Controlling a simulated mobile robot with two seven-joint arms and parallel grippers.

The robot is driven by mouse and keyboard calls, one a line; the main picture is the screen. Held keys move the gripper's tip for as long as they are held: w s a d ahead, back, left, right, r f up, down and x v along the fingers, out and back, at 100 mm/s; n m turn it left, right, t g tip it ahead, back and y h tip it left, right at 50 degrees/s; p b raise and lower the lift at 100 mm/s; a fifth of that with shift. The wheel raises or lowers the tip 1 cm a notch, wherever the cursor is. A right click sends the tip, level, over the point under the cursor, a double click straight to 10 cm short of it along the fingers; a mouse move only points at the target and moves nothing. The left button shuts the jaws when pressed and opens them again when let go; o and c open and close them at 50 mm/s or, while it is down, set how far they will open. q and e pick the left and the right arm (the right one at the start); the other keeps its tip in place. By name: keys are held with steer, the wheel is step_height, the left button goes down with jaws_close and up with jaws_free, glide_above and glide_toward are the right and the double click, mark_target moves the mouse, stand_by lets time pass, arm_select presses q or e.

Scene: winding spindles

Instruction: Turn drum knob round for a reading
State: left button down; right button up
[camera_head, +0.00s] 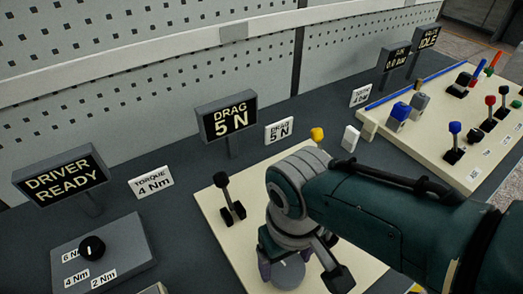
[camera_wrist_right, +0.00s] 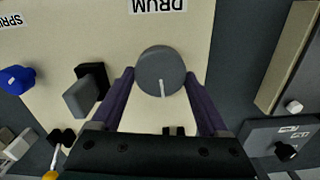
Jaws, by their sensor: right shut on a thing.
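The drum knob (camera_wrist_right: 160,66) is a round grey dial with a white pointer line, beside an upside-down DRUM label (camera_wrist_right: 158,5) in the right wrist view. Its pointer points down in that view, toward my gripper. My right gripper (camera_wrist_right: 160,80) is shut on the knob, one purple finger on each side. In the head view the knob (camera_head: 288,275) shows low under my right gripper (camera_head: 284,262), partly hidden by it. The drag display (camera_head: 229,119) reads DRAG 5 N. My left gripper is not in view.
A black-handled lever (camera_head: 224,190) stands left of my right arm on the cream panel (camera_head: 213,201). The DRIVER READY display (camera_head: 62,176) and a torque dial (camera_head: 92,248) are at left. Another panel with coloured levers (camera_head: 455,135) is at right. A pegboard wall stands behind.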

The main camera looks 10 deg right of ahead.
mark_target(286, 265)
steer(key=m, duration=0.4)
steer(key=shift+m, duration=0.4)
stand_by(0.4)
steer(key=o, duration=1.2)
steer(key=shift+o, duration=0.2)
step_height(286, 265, up, 10)
steer(key=p, duration=0.7)
steer(key=shift+d, duration=0.1)
